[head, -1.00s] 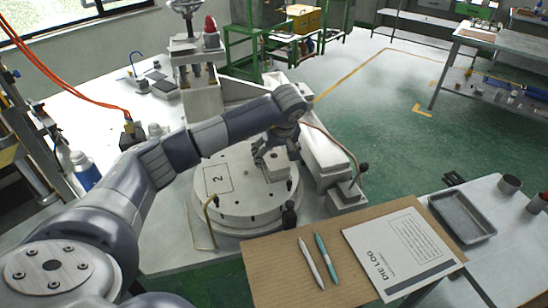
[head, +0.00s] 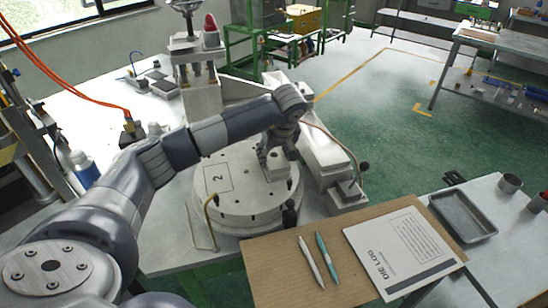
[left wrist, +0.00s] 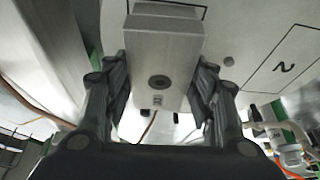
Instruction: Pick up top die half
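The top die half (head: 279,172) is a small pale grey block on the round turntable (head: 230,208). My left gripper (head: 275,157) has come down over it from above. In the left wrist view the block (left wrist: 160,62) shows a dark round hole and a small mark on its face. The fingers of the left gripper (left wrist: 160,88) are spread apart, one on each side of the block. I see no clear gap at the pads and cannot tell whether they touch it. Any joint to a lower half is hidden. My right gripper is not in view.
A board (head: 265,272) in front of the turntable carries two pens and a printed log sheet (head: 403,252). A grey tray (head: 462,215) lies to the right. A bent brass rod (head: 208,208) and a black knob (head: 290,214) stand at the turntable's front edge.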

